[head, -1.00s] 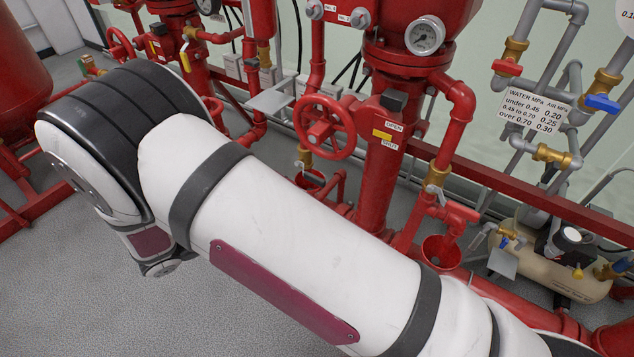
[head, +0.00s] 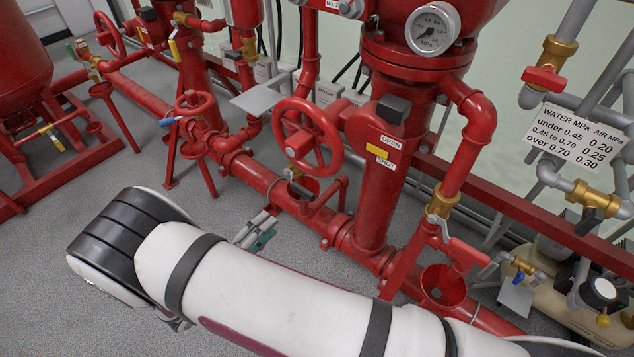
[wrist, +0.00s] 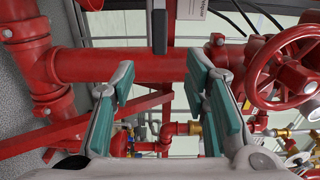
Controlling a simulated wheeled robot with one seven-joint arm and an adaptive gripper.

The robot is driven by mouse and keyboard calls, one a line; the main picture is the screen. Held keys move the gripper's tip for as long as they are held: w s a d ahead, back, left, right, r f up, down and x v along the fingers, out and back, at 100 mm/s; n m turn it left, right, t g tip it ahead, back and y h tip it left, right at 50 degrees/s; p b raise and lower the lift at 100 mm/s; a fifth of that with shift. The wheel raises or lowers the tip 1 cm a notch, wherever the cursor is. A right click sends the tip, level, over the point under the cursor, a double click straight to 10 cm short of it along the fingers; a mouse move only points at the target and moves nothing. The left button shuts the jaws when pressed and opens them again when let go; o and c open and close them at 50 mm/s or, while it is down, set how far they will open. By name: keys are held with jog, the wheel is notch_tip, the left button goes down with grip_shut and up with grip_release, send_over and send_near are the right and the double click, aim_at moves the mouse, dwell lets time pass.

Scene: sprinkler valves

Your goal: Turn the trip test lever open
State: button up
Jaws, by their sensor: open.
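A grey lever with a dark end (wrist: 160,30) shows at the top of the wrist view, ahead of the gap between my fingers. A dark lever (head: 299,188) sits below the large red handwheel (head: 306,136) at a drain cup in the head view. I cannot tell whether these are the same lever, and no trip test label is readable. My gripper (head: 262,232) is open and empty, with teal pads, left of the drain cup. In the wrist view my gripper (wrist: 160,78) has its fingers spread, with nothing between the tips. No contact with a lever shows.
A red pipe (wrist: 130,66) crosses in front of my fingers. The handwheel (wrist: 286,68) is close on the right. Another drain cup (head: 443,286) and a red-handled valve (head: 545,78) stand right. Grey floor (head: 90,185) is open at left.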

aim_at(303, 195)
jog(key=b+x, duration=0.2)
jog(key=x, duration=1.2)
jog(key=shift+w+d+b, duration=0.2)
jog(key=shift+b, duration=0.2)
grip_shut()
